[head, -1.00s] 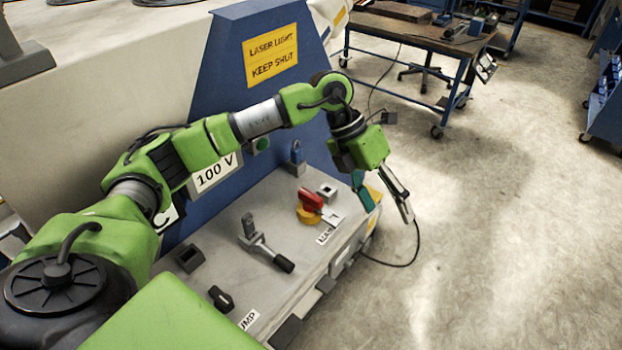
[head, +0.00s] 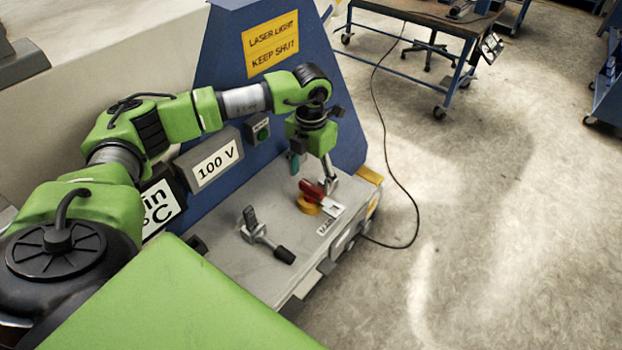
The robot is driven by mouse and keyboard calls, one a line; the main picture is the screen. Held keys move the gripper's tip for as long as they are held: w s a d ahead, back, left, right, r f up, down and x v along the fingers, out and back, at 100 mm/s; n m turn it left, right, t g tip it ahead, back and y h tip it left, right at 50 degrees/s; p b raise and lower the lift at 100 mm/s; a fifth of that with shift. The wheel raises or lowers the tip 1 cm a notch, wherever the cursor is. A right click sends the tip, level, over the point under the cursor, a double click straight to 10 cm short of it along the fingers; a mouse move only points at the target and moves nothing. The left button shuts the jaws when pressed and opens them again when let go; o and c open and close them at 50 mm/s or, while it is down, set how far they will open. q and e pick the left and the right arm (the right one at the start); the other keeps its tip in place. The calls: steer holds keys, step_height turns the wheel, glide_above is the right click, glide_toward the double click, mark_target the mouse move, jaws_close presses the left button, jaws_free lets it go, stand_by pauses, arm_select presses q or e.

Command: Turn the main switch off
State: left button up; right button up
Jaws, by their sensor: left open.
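The main switch (head: 313,190) is a red handle on a yellow round base. It sits near the far right end of the grey panel top, beside a white label that is partly readable. My left gripper (head: 313,176) is open and points down just behind and above the red handle. One finger is on the left of the handle and the other on its right. I cannot tell whether a finger touches it. My right gripper is not in view.
A grey lever with a black grip (head: 266,236) stands on the panel, left of the switch. A 100 V box (head: 214,163) and a green button (head: 262,133) are on the blue housing (head: 222,75) behind. A cable lies on the clear floor at right.

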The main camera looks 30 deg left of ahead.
mark_target(311, 185)
arm_select(q)
steer(key=shift+f+p, duration=0.35)
steer(key=shift+f, duration=1.25)
